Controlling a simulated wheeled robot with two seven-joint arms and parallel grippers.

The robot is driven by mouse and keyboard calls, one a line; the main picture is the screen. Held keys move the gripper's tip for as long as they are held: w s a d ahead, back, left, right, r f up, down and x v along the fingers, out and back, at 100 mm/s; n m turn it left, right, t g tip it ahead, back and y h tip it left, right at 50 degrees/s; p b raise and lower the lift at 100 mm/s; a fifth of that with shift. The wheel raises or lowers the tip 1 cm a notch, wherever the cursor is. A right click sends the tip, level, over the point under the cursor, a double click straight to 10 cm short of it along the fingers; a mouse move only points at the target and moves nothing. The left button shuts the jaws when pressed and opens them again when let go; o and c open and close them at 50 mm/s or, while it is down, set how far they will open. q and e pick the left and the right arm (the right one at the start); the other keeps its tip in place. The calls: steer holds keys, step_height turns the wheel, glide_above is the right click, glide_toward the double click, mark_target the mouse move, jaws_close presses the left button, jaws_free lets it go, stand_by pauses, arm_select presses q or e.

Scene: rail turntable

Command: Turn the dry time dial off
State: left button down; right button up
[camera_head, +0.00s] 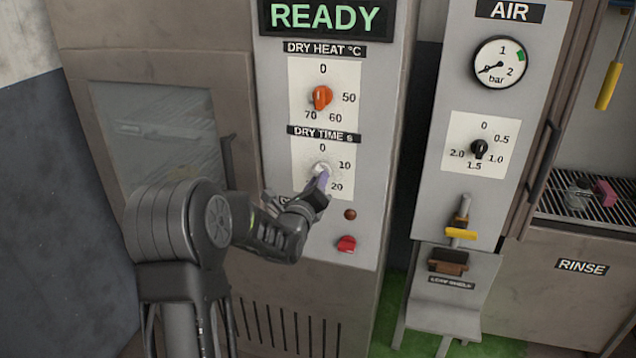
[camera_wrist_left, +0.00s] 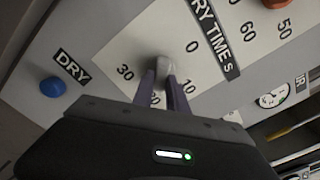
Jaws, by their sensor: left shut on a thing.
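The dry time dial (camera_head: 319,168) is a pale knob on a white plate under the DRY TIME s label, with 0 above it and 10 and 20 to its right. It also shows in the left wrist view (camera_wrist_left: 158,64), with 0, 10 and 30 legible around it. My left gripper (camera_head: 322,177) comes to the dial from below; its purple fingers are shut on the knob from both sides in the left wrist view (camera_wrist_left: 163,80). The fingers cover part of the knob, so I cannot tell which number it points to. My right gripper is not in view.
The orange dry heat dial (camera_head: 321,97) sits just above. A red knob (camera_head: 346,244) and a dark red lamp (camera_head: 350,214) are below right; a blue button (camera_wrist_left: 53,87) is by the DRY label. The READY display (camera_head: 325,18) tops the panel.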

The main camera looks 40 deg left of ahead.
arm_select(q)
steer(key=shift+a+r+n+b, duration=0.1)
steer(key=shift+r+n+b, duration=0.05)
steer(key=shift+n+b, duration=4.25)
steer(key=shift+a+r+n+b, duration=0.1)
steer(key=shift+n+b, duration=3.65)
steer(key=shift+n, duration=1.1)
steer(key=shift+r+n+b, duration=0.15)
steer(key=shift+n+b, duration=3.95)
steer(key=shift+n, duration=0.55)
steer(key=c, duration=1.3)
jaws_free()
steer(key=shift+s+r, duration=0.1)
steer(key=shift+s, duration=0.1)
